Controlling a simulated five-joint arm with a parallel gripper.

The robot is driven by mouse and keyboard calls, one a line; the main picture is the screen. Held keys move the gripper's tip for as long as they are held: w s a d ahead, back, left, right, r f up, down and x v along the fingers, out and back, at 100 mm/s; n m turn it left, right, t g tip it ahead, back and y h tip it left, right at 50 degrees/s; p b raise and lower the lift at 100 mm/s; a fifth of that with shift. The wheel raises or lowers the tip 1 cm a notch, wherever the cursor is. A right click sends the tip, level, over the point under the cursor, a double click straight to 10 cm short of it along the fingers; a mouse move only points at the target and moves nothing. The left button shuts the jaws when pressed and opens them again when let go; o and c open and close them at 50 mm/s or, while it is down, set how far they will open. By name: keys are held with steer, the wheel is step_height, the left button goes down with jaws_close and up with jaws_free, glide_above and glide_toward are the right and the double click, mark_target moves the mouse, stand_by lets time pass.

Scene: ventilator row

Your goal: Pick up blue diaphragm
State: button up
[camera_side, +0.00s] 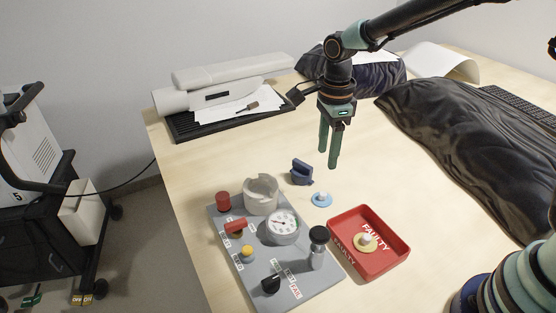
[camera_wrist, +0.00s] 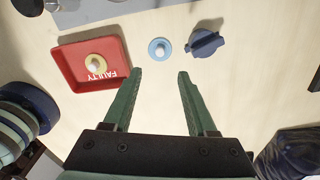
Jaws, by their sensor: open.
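The blue diaphragm (camera_side: 321,200) is a light blue disc with a white knob in its middle, lying flat on the wooden table. In the wrist view the blue diaphragm (camera_wrist: 159,49) sits ahead of the fingertips, roughly in line with the gap between them. My gripper (camera_side: 330,160) has green fingers, hangs above the table pointing down, and is open and empty. In the wrist view my gripper (camera_wrist: 161,73) shows its fingers spread apart, with nothing between them. The diaphragm is fully visible and apart from the gripper.
A dark blue cap-like part (camera_side: 302,172) lies beside the diaphragm. A red tray (camera_side: 398,245) marked FAULTY holds a yellowish disc with a white knob. A grey panel (camera_side: 225,262) with a gauge, knobs and a white cup stands at left.

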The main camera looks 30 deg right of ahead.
glide_above(323, 193)
steer(key=f, duration=0.6)
steer(key=shift+a+f, duration=0.2)
steer(key=shift+f, duration=0.2)
steer(key=shift+d+f, duration=0.2)
steer(key=shift+f, duration=2.5)
jaws_close()
